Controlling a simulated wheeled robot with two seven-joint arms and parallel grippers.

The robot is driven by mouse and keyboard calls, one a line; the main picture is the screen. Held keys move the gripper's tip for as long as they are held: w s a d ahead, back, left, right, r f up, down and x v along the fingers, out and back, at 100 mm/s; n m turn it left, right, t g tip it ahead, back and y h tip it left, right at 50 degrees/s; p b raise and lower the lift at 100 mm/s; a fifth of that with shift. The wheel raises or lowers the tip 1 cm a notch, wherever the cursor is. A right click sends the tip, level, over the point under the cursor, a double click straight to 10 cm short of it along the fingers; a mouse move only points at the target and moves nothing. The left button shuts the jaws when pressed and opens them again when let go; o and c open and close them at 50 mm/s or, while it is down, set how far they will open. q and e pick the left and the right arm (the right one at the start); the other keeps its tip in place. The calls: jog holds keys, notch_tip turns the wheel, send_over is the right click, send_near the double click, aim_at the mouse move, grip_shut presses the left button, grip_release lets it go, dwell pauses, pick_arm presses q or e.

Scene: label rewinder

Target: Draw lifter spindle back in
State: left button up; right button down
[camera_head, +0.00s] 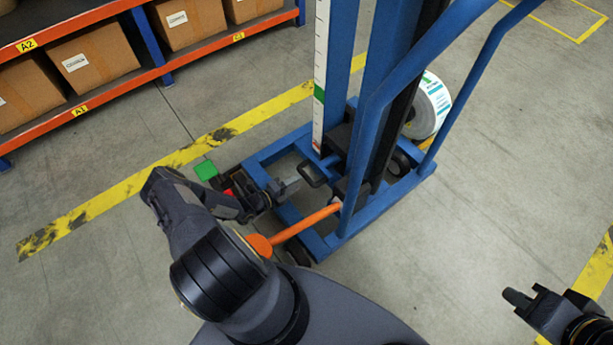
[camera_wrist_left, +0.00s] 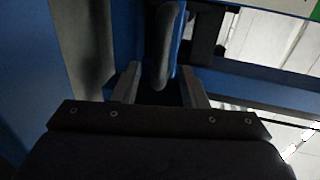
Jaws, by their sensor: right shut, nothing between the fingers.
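The blue lifter (camera_head: 375,90) stands upright in the middle of the head view. A dark looped handle (camera_head: 313,173) sticks out from its near side, and it also shows in the left wrist view (camera_wrist_left: 167,45). My left gripper (camera_head: 292,184) is at this handle; in the left wrist view its fingers (camera_wrist_left: 160,85) are apart on either side of the handle's line, with a gap visible. A white label roll (camera_head: 430,106) is on the lifter's far side. I cannot make out the spindle. My right gripper (camera_head: 513,297) is shut and empty, away at the lower right.
An orange bar (camera_head: 310,223) with a round orange end lies below my left gripper, close to my arm. Blue tubular rails (camera_head: 425,55) rise at the right of the mast. A shelf with boxes (camera_head: 95,57) stands at upper left.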

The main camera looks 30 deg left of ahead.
aim_at(307, 178)
pick_arm(q)
jog(key=b+x, duration=0.1)
jog(key=x, duration=0.5)
jog(key=shift+w+d, duration=0.1)
jog(key=shift+c, duration=0.2)
grip_shut()
